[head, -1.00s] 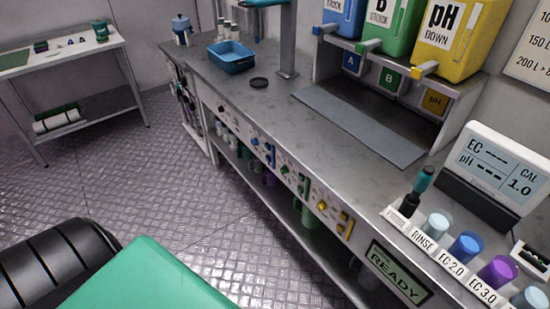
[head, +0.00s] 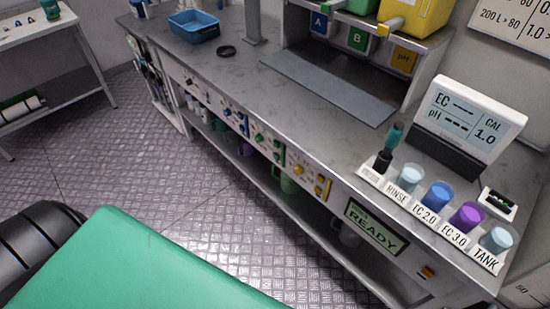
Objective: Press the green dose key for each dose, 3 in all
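The bench front carries a row of control panels with small knobs and keys. The green panel (head: 267,147) sits between the blue panel (head: 236,119) and the yellow panel (head: 308,175). The green key on it is too small to tell apart from the other green parts. A display reading READY (head: 375,229) is set in the bench front to the right of the panels. Neither of my grippers is in view, so no contact with the panels shows.
On the bench top (head: 300,115) stand a blue tray (head: 194,25), a meter (head: 468,115), and a rack with several cups, such as the purple one (head: 467,217). Dosing containers stand at the back. Open metal floor (head: 150,160) lies before the bench.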

